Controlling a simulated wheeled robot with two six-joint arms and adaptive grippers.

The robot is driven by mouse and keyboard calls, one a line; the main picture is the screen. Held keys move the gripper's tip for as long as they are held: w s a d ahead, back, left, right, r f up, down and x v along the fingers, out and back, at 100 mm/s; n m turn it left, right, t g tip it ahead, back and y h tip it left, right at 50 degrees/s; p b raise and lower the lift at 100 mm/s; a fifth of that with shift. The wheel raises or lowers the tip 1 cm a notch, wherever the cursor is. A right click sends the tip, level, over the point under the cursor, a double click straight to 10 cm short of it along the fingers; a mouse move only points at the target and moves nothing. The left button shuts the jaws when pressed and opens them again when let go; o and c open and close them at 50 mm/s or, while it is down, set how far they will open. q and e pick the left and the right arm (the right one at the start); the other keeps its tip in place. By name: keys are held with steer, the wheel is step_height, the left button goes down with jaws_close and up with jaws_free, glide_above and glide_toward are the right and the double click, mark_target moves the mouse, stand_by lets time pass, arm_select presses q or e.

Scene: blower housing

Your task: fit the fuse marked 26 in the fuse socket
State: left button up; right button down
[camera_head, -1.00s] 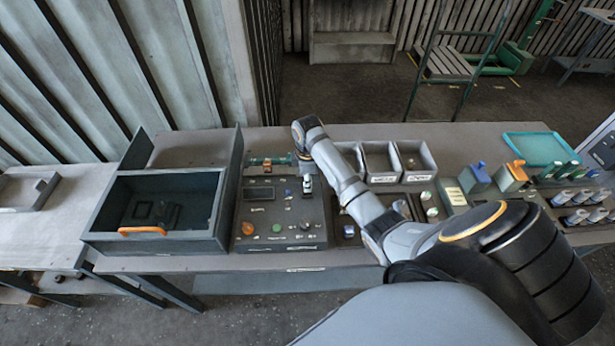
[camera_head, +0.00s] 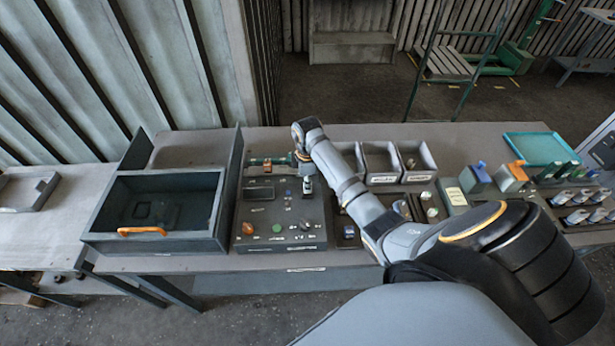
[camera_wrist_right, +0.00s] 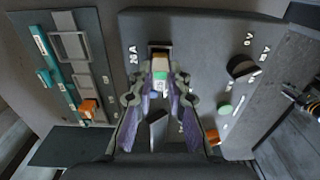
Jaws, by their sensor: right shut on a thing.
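My right gripper (camera_head: 305,178) reaches over the grey control panel (camera_head: 285,212). In the wrist view my right gripper (camera_wrist_right: 158,84) is shut on a small fuse (camera_wrist_right: 160,66) with a pale body and a yellowish-tan end. The number on the fuse is too small to read. The dark, framed fuse socket (camera_wrist_right: 159,46) lies just beyond the fuse's end, beside a "26A" marking on the panel. I cannot tell whether the fuse touches the socket or is partly inside it. My left gripper is not in view.
The panel carries an orange knob (camera_head: 248,228) and a green button (camera_head: 276,228). An open dark box with an orange handle (camera_head: 142,230) stands left of it. Grey bins (camera_head: 383,178) and a teal tray (camera_head: 538,148) are to the right.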

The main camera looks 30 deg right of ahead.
steer(key=shift+f+b, duration=0.5)
steer(key=shift+f, duration=0.55)
steer(key=c, duration=1.2)
jaws_free()
steer(key=shift+r, duration=0.15)
step_height(320, 180, up, 7)
steer(key=shift+r, duration=0.15)
